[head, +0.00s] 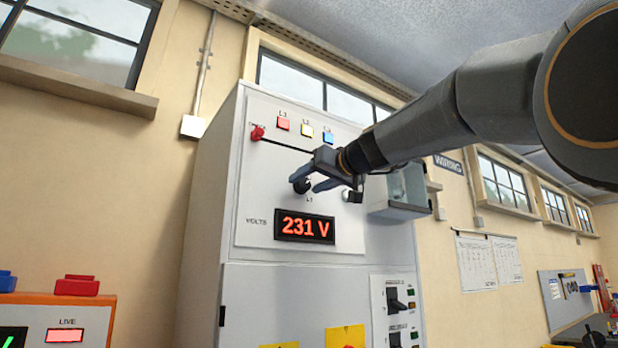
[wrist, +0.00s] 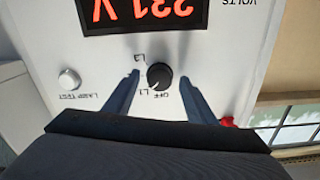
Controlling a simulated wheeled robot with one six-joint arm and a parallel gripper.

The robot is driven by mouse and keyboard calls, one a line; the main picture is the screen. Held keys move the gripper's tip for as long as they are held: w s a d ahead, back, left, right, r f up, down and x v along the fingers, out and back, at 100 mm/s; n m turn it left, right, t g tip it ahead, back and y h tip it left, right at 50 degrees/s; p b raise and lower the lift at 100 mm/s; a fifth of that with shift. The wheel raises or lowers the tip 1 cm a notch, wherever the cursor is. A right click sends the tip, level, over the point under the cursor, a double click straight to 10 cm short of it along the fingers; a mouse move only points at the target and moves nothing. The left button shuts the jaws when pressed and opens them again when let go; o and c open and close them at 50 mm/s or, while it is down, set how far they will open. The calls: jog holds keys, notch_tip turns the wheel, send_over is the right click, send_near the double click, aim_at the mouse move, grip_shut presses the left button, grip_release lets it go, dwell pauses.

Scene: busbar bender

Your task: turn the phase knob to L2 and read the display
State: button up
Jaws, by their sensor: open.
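The black phase knob (wrist: 159,77) is on the light panel of the cabinet (head: 207,215). The upside-down wrist view shows its pale mark towards the L1 label (wrist: 149,91); OFF is beside that, and another L label (wrist: 139,57) is too small to read surely. My gripper (wrist: 160,79) is open, with one finger on each side of the knob; contact cannot be told. In the head view the fingers partly hide the knob (head: 301,186). The display (head: 304,227) reads 231 V in red; it also shows inverted in the wrist view (wrist: 145,14).
A white lamp test button (wrist: 69,79) is beside the knob. A grey box (head: 402,190) juts out at the right. An orange unit (head: 60,303) stands at lower left.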

jog(key=shift+w+a, duration=0.1)
jog(key=c, duration=1)
jog(key=shift+c, duration=0.2)
jog(key=shift+m, duration=0.4)
jog(key=m+b, duration=0.1)
jog(key=m, duration=0.6)
jog(key=shift+m, duration=0.4)
